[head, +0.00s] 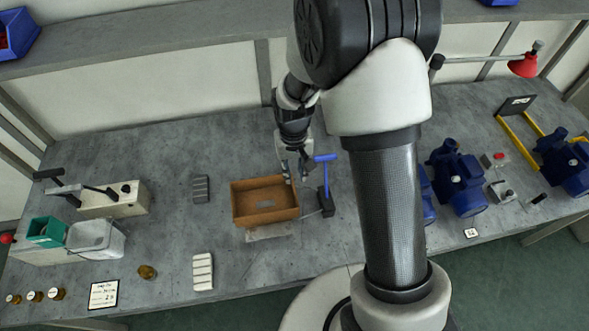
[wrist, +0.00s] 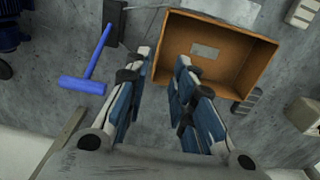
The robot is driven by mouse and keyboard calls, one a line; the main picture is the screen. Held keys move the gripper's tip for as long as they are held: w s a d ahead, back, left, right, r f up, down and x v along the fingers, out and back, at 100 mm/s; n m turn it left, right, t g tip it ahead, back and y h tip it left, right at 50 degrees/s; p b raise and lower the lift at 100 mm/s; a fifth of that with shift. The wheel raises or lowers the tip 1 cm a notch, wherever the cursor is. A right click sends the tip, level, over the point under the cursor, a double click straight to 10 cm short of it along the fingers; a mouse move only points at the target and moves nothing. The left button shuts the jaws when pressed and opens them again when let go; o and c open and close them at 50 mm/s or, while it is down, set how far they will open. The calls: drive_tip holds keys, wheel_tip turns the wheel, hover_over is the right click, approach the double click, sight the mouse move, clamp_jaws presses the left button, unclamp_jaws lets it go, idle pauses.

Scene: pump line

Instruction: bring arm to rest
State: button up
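My gripper (wrist: 165,75) shows in the wrist view with its two blue-padded fingers apart and nothing between them. In the head view my gripper (head: 293,170) hangs at the back right corner of an open orange-brown box (head: 240,218). The box also shows in the wrist view (wrist: 262,58), just past the fingertips, with a light plate on its floor. My arm reaches out over the bench from the front and hides part of it. Whether the fingertips touch the box, I cannot tell.
A blue T-handled tool (head: 325,175) stands just right of the box. Blue pumps (head: 457,180) stand at the right. A grey block (head: 200,188) and a pale ribbed block (head: 202,271) lie left of the box. A press-like device (head: 112,197) stands far left.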

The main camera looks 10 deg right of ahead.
drive_tip(key=shift+r, duration=0.1)
idle(0.3)
drive_tip(key=s+d+r+t+b, duration=0.25)
drive_tip(key=s+r+b, duration=0.35)
drive_tip(key=r, duration=0.7)
drive_tip(key=s+d+r+t+b, duration=0.2)
drive_tip(key=s+b, duration=0.2)
drive_tip(key=s, duration=1.1)
drive_tip(key=shift+s+d+r+b, duration=0.2)
drive_tip(key=shift+s+r+b, duration=0.1)
